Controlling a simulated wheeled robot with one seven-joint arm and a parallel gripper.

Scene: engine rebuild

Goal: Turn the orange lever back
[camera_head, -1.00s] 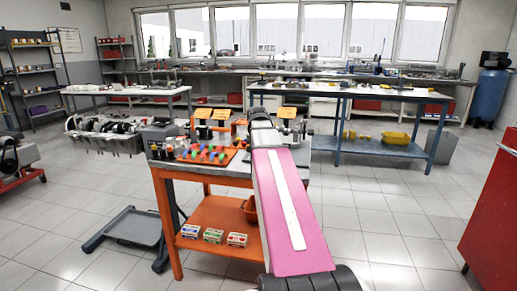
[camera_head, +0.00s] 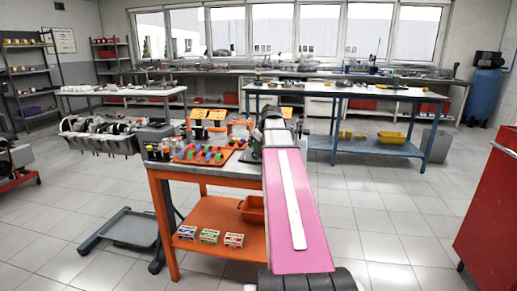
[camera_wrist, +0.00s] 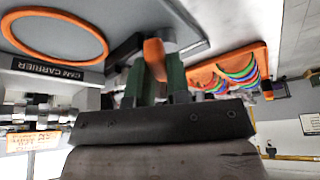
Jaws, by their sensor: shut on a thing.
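The orange lever (camera_wrist: 154,58) shows in the wrist view, between the two green fingers of my gripper (camera_wrist: 157,75). My gripper is shut on it. The lever stands out from a grey surface beside a plate marked "CAM CARRIER" (camera_wrist: 44,68). A large orange ring (camera_wrist: 55,12) lies on the same grey surface, left of the lever. In the head view my own pink arm link reaches over the orange workbench (camera_head: 160,222), and the gripper and lever are hidden behind the arm.
An orange tray of coloured parts (camera_head: 203,154) lies on the bench, left of my arm; its coloured rings also show in the wrist view (camera_wrist: 222,68). Small boxes (camera_head: 209,236) and an orange bin (camera_head: 252,209) sit on the lower shelf. A red cabinet (camera_head: 490,205) stands at right.

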